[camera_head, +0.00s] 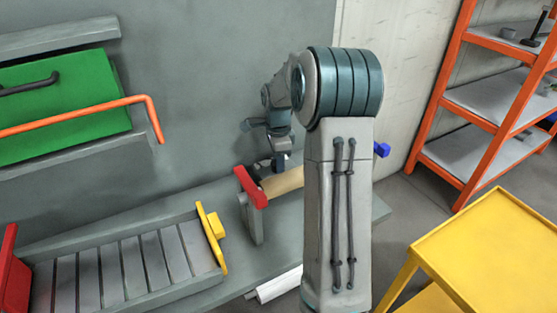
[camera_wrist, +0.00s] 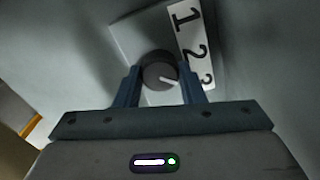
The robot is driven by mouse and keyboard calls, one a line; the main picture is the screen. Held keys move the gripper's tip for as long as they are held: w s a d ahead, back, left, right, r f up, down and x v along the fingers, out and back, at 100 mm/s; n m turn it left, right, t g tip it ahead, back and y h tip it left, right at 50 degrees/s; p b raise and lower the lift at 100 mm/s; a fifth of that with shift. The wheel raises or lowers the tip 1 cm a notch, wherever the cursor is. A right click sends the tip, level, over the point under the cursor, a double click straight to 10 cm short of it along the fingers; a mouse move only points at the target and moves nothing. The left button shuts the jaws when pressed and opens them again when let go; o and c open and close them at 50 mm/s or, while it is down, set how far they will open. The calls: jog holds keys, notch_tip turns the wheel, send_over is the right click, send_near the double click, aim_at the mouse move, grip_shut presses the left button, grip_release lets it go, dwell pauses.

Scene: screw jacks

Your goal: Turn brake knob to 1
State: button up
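The brake knob (camera_wrist: 158,70) is a dark round dial with a white pointer line, mounted on a grey plate in the wrist view. Its pointer aims right and slightly down, toward the lower part of the number strip. The white number strip (camera_wrist: 193,45) beside it shows 1, 2 and a partly hidden 3. The two blue-grey fingers of my gripper (camera_wrist: 160,86) stand on either side of the knob. I cannot tell whether they touch it. In the head view my gripper is small near the grey wall, and the knob is hidden or too small to see.
A grey bench (camera_head: 150,207) runs below the wall and carries a slatted tray (camera_head: 120,268) with a yellow end. A red-topped bracket (camera_head: 250,187) stands close below my gripper. A yellow table (camera_head: 490,245) and orange shelving (camera_head: 430,120) are at the right.

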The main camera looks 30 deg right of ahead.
jog(key=shift+n, duration=0.4)
jog(key=n+p, duration=0.1)
jog(key=n, duration=0.1)
jog(key=shift+r+n, duration=0.1)
jog(key=shift+n, duration=0.3)
jog(key=n+p, duration=0.1)
jog(key=n, duration=0.3)
jog(key=shift+w+n+p, duration=0.1)
jog(key=shift+n+p, duration=0.2)
jog(key=n+p, duration=0.1)
jog(key=n, duration=0.3)
jog(key=shift+n+p, duration=0.3)
jog(key=shift+n, duration=1.8)
jog(key=o, duration=1)
